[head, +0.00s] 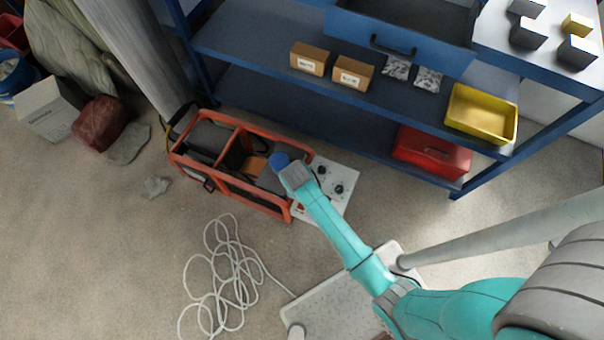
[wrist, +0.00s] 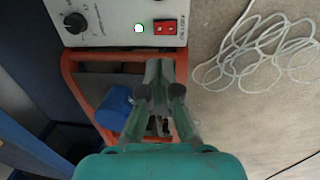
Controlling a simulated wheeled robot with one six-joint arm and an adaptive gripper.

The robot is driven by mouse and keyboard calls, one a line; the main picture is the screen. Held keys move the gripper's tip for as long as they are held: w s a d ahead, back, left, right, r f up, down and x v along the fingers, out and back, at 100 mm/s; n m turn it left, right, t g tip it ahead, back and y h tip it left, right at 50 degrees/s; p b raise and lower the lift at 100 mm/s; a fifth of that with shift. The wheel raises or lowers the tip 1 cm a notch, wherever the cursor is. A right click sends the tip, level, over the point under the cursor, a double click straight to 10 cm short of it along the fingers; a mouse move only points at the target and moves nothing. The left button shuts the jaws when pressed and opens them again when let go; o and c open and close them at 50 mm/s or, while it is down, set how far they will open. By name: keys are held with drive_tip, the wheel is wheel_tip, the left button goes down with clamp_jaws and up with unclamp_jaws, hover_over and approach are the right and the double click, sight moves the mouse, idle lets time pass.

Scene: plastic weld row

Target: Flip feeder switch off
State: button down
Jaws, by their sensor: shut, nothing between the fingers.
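The feeder switch is a red rocker (wrist: 165,27) on a white control panel (wrist: 98,30), seen in the wrist view. The panel also shows in the head view (head: 345,172), on the right end of the orange-framed machine (head: 240,199). My gripper (wrist: 160,68) is shut and empty, its fingertips just below the switch in the wrist view and apart from it in the picture. I cannot tell the depth gap. In the head view the arm covers part of the panel, and the fingertips are not clear.
Black knobs (wrist: 75,23) stand on the panel. A blue round part (wrist: 115,108) of the machine is close beside my gripper. A blue shelf unit (head: 290,95) stands behind the machine. A white cable (head: 228,275) lies coiled on the open floor in front.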

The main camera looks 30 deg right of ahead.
drive_tip(key=f, duration=0.7)
drive_tip(key=d+f, duration=0.1)
drive_tip(key=f, duration=0.3)
drive_tip(key=shift+w+f, duration=0.15)
drive_tip(key=shift+w, duration=0.25)
drive_tip(key=shift+d, duration=0.1)
drive_tip(key=shift+f, duration=0.2)
drive_tip(key=shift+s+a+r, duration=0.15)
drive_tip(key=shift+s+a, duration=0.25)
drive_tip(key=shift+a, duration=0.25)
